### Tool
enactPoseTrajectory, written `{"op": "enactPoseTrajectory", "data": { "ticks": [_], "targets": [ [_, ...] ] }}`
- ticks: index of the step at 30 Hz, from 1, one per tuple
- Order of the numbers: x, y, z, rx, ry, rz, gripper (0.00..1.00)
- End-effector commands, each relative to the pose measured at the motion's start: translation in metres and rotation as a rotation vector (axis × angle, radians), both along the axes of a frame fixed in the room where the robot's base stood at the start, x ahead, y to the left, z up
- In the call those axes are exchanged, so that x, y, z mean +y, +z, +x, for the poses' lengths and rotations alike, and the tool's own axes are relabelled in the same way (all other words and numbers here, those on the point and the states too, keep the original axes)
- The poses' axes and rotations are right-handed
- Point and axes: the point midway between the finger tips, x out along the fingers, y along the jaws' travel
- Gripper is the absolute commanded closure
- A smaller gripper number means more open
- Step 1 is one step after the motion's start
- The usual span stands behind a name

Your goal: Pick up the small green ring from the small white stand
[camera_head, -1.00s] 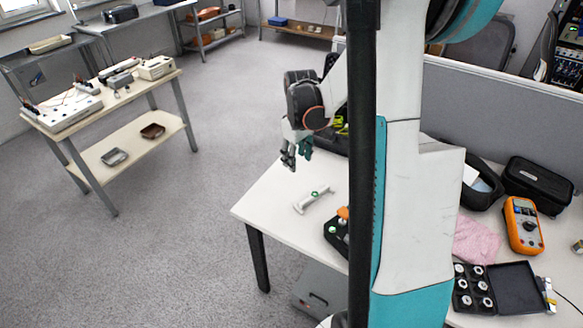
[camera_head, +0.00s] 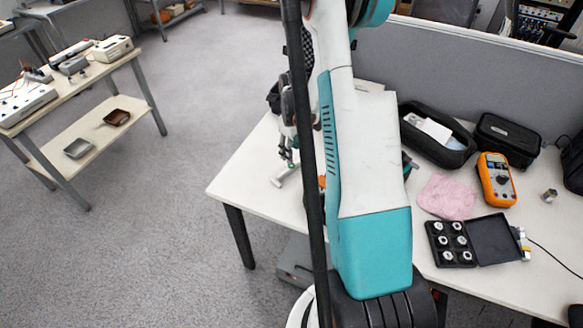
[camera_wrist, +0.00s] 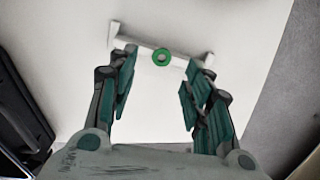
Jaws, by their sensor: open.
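The small green ring (camera_wrist: 161,56) sits at the middle of the small white stand (camera_wrist: 190,66) in the wrist view. The stand is a bar with a raised piece at each end, lying on the white table. My gripper (camera_wrist: 158,75) is open, with a finger on either side of the ring in the picture and nothing between the fingers. In the head view, my gripper (camera_head: 288,155) is over the left part of the table, and part of the stand (camera_head: 284,174) shows just below it. The ring cannot be made out there, and my arm covers much of that area.
On the table (camera_head: 238,178) to the right are a black case (camera_head: 437,142), a pink cloth (camera_head: 447,197), an orange multimeter (camera_head: 496,180) and a box of small parts (camera_head: 452,244). A dark object (camera_wrist: 22,115) stands at the left in the wrist view. A grey partition (camera_head: 480,80) closes the back.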

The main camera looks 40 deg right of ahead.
Motion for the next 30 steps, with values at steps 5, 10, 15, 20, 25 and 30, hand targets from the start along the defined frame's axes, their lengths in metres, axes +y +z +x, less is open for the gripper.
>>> {"op": "enactPoseTrajectory", "data": {
  "ticks": [5,10,15,20,25,30],
  "targets": [
    [0.001,-0.015,0.002,0.0,0.001,0.0,0.54],
    [0.003,-0.04,0.003,0.0,0.0,0.0,0.54],
    [0.003,-0.053,0.003,0.0,0.0,0.0,0.54],
    [0.004,-0.051,0.003,0.0,0.0,0.0,0.54],
    [0.004,-0.052,0.003,0.0,0.0,0.0,0.54],
    [0.004,-0.053,0.003,0.0,0.0,0.0,0.54]
  ]
}}
